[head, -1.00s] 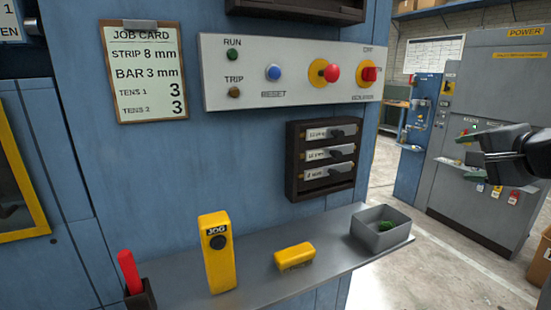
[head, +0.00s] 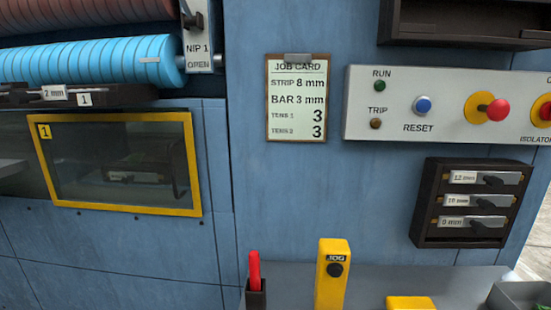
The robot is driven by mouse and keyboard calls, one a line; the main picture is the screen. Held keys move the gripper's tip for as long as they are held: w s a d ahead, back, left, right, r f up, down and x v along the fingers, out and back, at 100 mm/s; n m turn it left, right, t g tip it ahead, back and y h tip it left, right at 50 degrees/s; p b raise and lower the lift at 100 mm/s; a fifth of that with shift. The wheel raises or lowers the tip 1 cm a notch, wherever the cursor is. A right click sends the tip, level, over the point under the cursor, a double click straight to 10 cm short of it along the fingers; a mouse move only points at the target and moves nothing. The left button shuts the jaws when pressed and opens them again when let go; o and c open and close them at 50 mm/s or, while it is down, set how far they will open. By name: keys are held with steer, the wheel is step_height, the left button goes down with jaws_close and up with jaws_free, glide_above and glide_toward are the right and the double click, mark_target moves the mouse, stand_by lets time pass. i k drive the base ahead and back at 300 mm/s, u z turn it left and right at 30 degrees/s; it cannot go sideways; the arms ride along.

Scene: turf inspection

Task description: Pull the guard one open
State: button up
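Guard one (head: 197,165) is a yellow-framed clear panel with a "1" label at its upper left corner, low on the blue machine front at the left in the head view. It looks shut, flush over its opening. Through the pane a dark part with a small label shows dimly. My gripper is out of the view, so I cannot see whether it is open or shut.
A job card (head: 297,97), control panel (head: 440,104) and block rack (head: 472,203) are to the right. A shelf (head: 376,281) juts out below, holding a yellow jog pendant (head: 332,275).

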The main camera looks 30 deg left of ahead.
mark_target(185, 117)
steer(key=u, duration=2.25)
steer(key=k, duration=0.4)
steer(key=u, duration=1.1)
steer(key=i, duration=1.25)
steer(key=z, duration=0.6)
